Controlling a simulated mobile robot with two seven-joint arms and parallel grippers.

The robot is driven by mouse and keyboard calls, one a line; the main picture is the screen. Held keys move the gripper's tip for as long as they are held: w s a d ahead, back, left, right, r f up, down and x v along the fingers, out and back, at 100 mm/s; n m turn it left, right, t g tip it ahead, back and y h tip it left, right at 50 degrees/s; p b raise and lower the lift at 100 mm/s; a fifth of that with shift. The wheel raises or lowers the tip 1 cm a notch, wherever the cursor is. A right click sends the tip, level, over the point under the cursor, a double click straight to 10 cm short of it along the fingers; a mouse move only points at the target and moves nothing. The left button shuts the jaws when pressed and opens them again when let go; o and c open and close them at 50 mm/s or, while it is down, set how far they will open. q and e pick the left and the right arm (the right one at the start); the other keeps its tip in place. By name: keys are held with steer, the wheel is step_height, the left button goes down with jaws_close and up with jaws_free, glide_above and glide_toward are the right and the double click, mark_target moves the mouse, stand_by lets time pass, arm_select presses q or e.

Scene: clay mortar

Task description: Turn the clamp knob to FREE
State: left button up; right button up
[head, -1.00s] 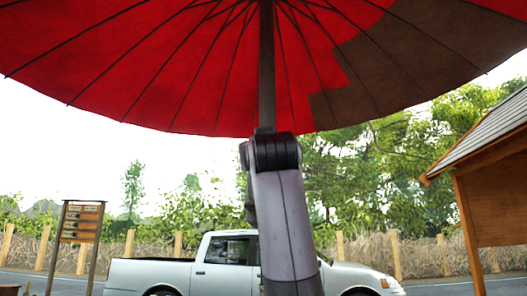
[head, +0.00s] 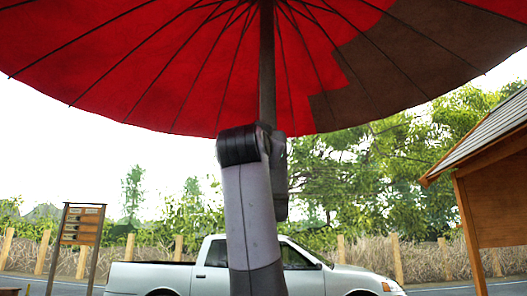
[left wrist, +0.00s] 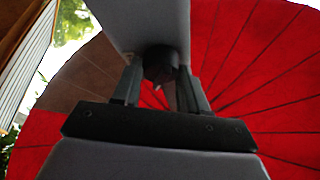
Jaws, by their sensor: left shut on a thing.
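A dark round knob (left wrist: 160,62) shows in the left wrist view, below the parasol. My left gripper (left wrist: 160,70) has one finger on each side of it and is shut on it. The fingers cover the knob's sides, and no FREE mark or pointer is readable. In the head view, an arm of mine rises in front of the parasol's dark pole (head: 267,70). The knob and the gripper's fingers cannot be made out there. My right gripper is in neither view.
The red and brown parasol canopy (head: 150,75) spreads overhead with dark ribs. Behind stand a white pickup truck (head: 160,276), a wooden sign board (head: 82,225), a fence and trees. A wooden roofed structure (head: 495,205) is at the right.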

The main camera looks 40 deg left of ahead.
arm_select(q)
steer(key=shift+s+a+r+m+h+p, duration=0.1)
steer(key=shift+m+h+p, duration=0.35)
steer(key=shift+m+h, duration=1.4)
steer(key=shift+s+a+r+m+h+p, duration=0.1)
steer(key=shift+m+h+p, duration=0.35)
steer(key=shift+m, duration=2.75)
steer(key=shift+s+a+r+m+h+p, duration=0.1)
steer(key=shift+m+h+p, duration=0.3)
steer(key=shift+m+h, duration=1.5)
steer(key=shift+m+y, duration=0.7)
steer(key=shift+m, duration=0.25)
steer(key=o, duration=1)
steer(key=shift+o, duration=0.2)
steer(key=shift+f, duration=0.1)
steer(key=r+b+v, duration=0.1)
steer(key=b+v, duration=0.1)
steer(key=v, duration=0.5)
steer(key=shift+f, duration=0.45)
